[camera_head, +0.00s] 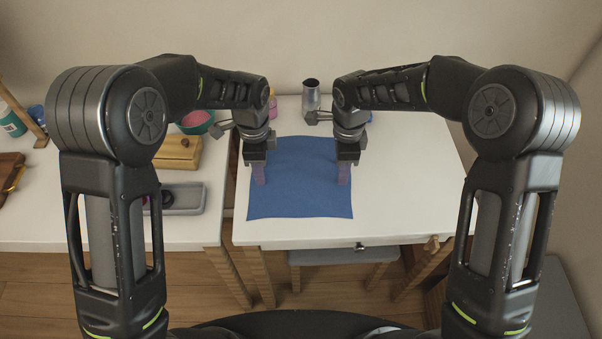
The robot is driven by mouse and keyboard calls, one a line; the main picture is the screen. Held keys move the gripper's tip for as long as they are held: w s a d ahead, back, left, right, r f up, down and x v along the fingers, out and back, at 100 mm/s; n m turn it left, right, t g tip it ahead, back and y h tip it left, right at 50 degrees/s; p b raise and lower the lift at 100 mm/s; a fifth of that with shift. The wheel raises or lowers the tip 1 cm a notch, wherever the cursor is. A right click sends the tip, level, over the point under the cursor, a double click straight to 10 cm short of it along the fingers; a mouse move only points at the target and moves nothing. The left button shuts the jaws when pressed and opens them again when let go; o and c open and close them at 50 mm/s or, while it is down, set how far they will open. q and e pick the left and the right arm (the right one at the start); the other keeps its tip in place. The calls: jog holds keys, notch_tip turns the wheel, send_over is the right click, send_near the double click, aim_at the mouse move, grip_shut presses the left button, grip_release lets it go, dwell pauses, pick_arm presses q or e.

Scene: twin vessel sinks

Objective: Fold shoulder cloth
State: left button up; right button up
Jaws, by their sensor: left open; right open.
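A blue cloth (300,185) lies spread out flat on the white table (410,200). My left gripper (259,174) points down over the cloth's left part. My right gripper (344,174) points down over its right edge. Both grippers are open with no cloth seen between their fingers. I cannot tell whether the fingertips touch the cloth. The grippers hide small parts of the cloth's left and right sides.
A metal cup (311,95) stands at the back of the table. On the left table are a wooden box (180,153), a grey tray (184,198) and a teal bowl (196,122). The table's right side is clear. A grey stool (343,256) stands below the front edge.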

pick_arm(q)
jog(key=shift+f, duration=0.25)
pick_arm(e)
jog(key=shift+f, duration=0.25)
pick_arm(q)
jog(key=shift+r, duration=0.1)
jog(key=shift+c, duration=0.4)
pick_arm(e)
jog(key=shift+r, duration=0.1)
jog(key=shift+c, duration=0.4)
pick_arm(q)
jog(key=shift+c, duration=0.8)
pick_arm(e)
jog(key=shift+c, duration=0.8)
pick_arm(q)
grip_shut()
pick_arm(e)
jog(key=shift+s, duration=0.1)
grip_shut()
